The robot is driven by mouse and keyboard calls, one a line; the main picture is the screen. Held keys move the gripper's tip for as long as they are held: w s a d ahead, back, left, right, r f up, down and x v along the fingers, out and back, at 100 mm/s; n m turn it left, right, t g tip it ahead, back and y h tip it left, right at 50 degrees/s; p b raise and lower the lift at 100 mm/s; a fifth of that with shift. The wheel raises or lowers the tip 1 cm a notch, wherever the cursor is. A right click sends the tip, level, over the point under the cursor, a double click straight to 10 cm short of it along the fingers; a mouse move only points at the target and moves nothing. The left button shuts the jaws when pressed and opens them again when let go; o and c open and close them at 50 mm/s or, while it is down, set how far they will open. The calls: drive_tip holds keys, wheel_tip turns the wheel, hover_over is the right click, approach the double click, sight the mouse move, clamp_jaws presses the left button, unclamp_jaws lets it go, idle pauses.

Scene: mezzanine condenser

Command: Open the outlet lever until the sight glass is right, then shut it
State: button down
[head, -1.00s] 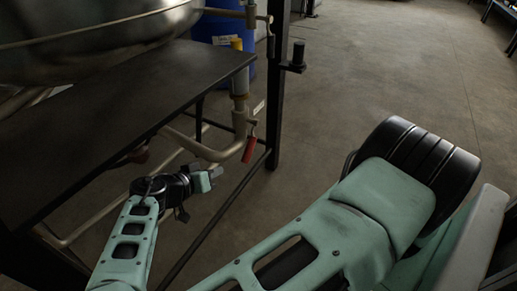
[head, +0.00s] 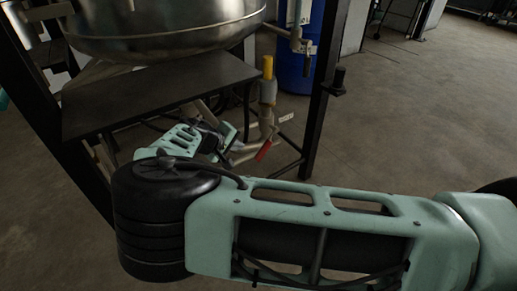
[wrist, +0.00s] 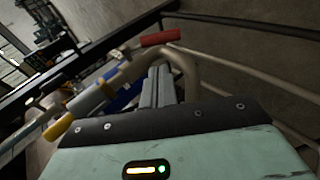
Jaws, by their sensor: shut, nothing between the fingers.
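The red-handled lever (head: 263,150) hangs slanting down from the pale outlet pipe under the vessel. In the wrist view its red handle (wrist: 160,37) lies across the picture, just beyond my fingertips. My gripper (head: 229,143) is to the left of the lever, shut and empty; its two fingers (wrist: 157,80) are together and appear apart from the handle. The upright pipe above the lever has a grey collar and a yellow section (head: 267,67), also in the wrist view (wrist: 58,127). I cannot tell whether this is the sight glass, or read a level.
A steel vessel (head: 165,35) stands above a dark shelf (head: 150,98), close over my forearm. A black frame post (head: 325,100) stands right of the lever. A second valve (head: 301,45) sits higher. A blue drum (head: 297,75) is behind. Floor at right is open.

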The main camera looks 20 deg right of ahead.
sight(260, 156)
drive_tip(key=b+x, duration=0.1)
drive_tip(key=x, duration=1.2)
drive_tip(key=shift+w+d+f, duration=0.15)
drive_tip(key=shift+f, duration=0.05)
drive_tip(key=shift+f+b, duration=0.1)
drive_tip(key=shift+b, duration=0.25)
